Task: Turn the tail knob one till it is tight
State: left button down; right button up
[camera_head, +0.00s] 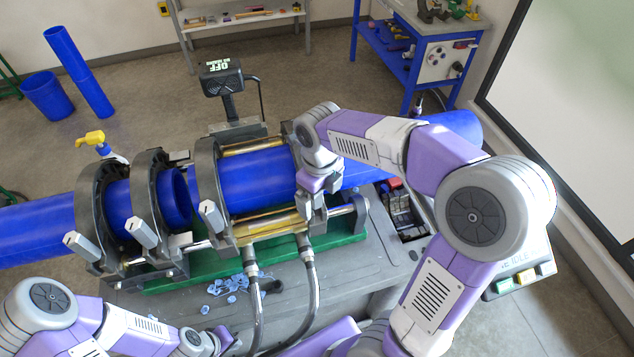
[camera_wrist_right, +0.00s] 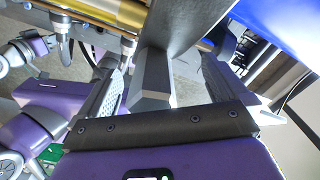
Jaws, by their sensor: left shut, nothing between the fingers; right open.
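A grey angular knob (camera_wrist_right: 151,82) stands between the spread fingers of my right gripper (camera_wrist_right: 168,76) in the right wrist view, apart from at least the right finger. In the head view my right gripper (camera_head: 313,207) is at the rightmost clamp of the pipe machine and hides this knob. Three like grey knobs show on the other clamps: left (camera_head: 82,244), middle (camera_head: 142,233) and right of these (camera_head: 212,216). I cannot tell from their looks which is tight. My left gripper (camera_head: 222,343) is shut and empty at the bottom edge, away from the clamps.
Blue pipes (camera_head: 255,180) run through the clamps, with a gap between their ends. Two hoses (camera_head: 310,285) rise in front of the machine. Blue shavings (camera_head: 238,284) lie on the grey cart top (camera_head: 200,310). A display (camera_head: 220,78) reading OFF stands behind.

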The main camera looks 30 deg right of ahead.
jog(key=shift+d+r, duration=0.1)
notch_tip(320, 180, up, 6)
jog(key=p, duration=0.4)
jog(key=shift+p, duration=0.35)
jog(key=shift+c, duration=0.2)
